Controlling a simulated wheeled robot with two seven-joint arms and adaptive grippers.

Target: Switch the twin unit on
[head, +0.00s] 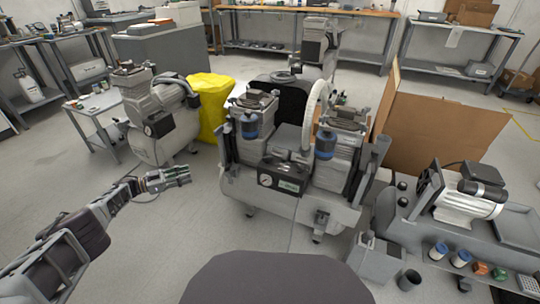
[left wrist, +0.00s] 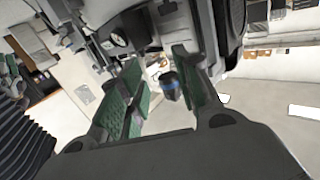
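The twin unit (head: 290,205) stands in the middle of the head view, a grey compressor with two motor heads, blue-banded filters and a white curved hose. A dark control box (head: 284,178) with a round gauge is on its front; I cannot make out the switch position. My left gripper (head: 186,175) is left of the unit, apart from it, pointing toward it.
A single-head compressor (head: 160,130) stands at the left before a yellow bag (head: 210,100). A brown cardboard panel (head: 440,125) is behind at right. A grey bench (head: 425,232) with a motor and jars is at front right.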

